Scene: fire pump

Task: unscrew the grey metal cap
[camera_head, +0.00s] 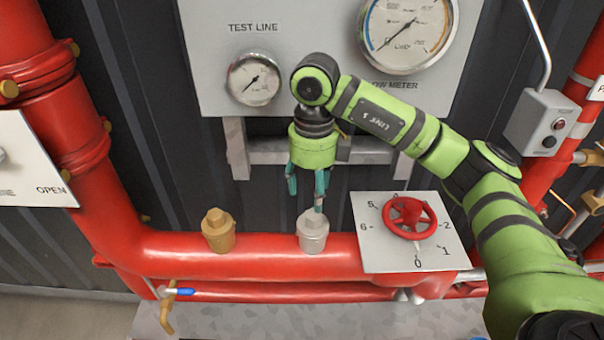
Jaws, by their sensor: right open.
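The grey metal cap (312,232) stands upright on top of the horizontal red pipe (260,256), with a squarish head above a wider round base. My right gripper (307,197) hangs from the green arm just above the cap. Its teal fingers point down and are apart, with nothing held between them. One finger's tip is close above the cap's head, and the other is to the left of it. I cannot tell whether the near finger touches the cap. My left gripper does not show.
A brass cap (218,230) stands on the same pipe to the left. A red handwheel (409,218) on a numbered plate (372,250) is close on the right. A gauge panel (212,84) is behind. A blue-handled valve (180,291) sits lower left.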

